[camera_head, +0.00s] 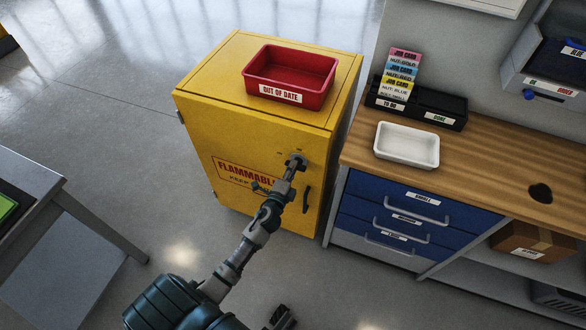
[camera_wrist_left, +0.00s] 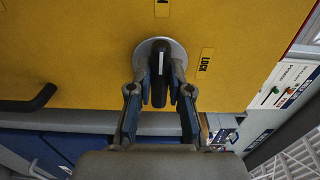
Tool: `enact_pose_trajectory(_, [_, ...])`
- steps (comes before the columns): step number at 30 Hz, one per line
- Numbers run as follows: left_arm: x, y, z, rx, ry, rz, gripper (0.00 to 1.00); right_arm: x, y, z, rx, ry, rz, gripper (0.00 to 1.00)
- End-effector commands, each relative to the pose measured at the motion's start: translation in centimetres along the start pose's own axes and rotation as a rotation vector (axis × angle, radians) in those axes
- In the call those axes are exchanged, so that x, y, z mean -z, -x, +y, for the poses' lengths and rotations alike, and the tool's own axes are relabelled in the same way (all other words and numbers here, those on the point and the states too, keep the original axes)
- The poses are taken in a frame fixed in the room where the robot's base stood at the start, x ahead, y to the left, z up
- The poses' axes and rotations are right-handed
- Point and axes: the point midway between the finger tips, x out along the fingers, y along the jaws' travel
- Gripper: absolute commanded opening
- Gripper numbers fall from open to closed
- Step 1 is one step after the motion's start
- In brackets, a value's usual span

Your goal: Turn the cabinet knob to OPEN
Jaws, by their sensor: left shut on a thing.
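The yellow cabinet (camera_head: 210,130) stands upright with its door shut. Its round grey knob (camera_wrist_left: 160,46) is on the door front, above the dark door handle (camera_head: 307,199). My left gripper (camera_head: 296,163) reaches the knob. In the left wrist view its fingers (camera_wrist_left: 160,92) are shut on the knob's dark raised bar, one on each side. A white line on the bar points to the top of that picture, toward a small label (camera_wrist_left: 162,8) too cut off to read. The LOCK label (camera_wrist_left: 206,60) is to the right of the knob there. My right gripper (camera_head: 282,318) barely shows at the bottom edge.
A red OUT OF DATE bin (camera_head: 290,72) sits on the cabinet. A wooden workbench (camera_head: 465,170) with blue drawers and a white tray (camera_head: 407,145) stands close on the right. A grey table (camera_head: 75,195) is at the left. The floor between is clear.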

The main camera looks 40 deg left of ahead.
Motion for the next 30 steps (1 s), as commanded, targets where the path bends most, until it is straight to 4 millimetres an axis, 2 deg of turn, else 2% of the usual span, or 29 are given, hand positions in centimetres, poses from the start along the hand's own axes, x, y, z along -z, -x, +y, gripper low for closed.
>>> enact_pose_trajectory(14, [-0.31,-0.04,0.14,-0.003,0.016,-0.007,0.0,0.02,-0.02,-0.05,0.001,0.0,0.002,0.4])
enact_pose_trajectory(15, [-0.31,-0.04,0.14,-0.003,0.016,-0.007,0.21,0.02,-0.02,-0.05,0.001,0.0,0.002,0.4])
enact_pose_trajectory(18, [-0.29,-0.03,0.12,-0.003,0.015,-0.006,0.44,0.01,-0.02,-0.04,0.001,0.0,0.001,0.4])
enact_pose_trajectory(26, [-0.11,0.04,0.06,-0.001,0.014,-0.003,0.44,0.05,-0.06,0.03,0.0,-0.001,0.001,0.4])
enact_pose_trajectory(30, [-0.06,0.85,0.12,-0.002,0.015,-0.002,0.44,0.05,0.0,0.05,-0.001,-0.001,0.002,0.4])
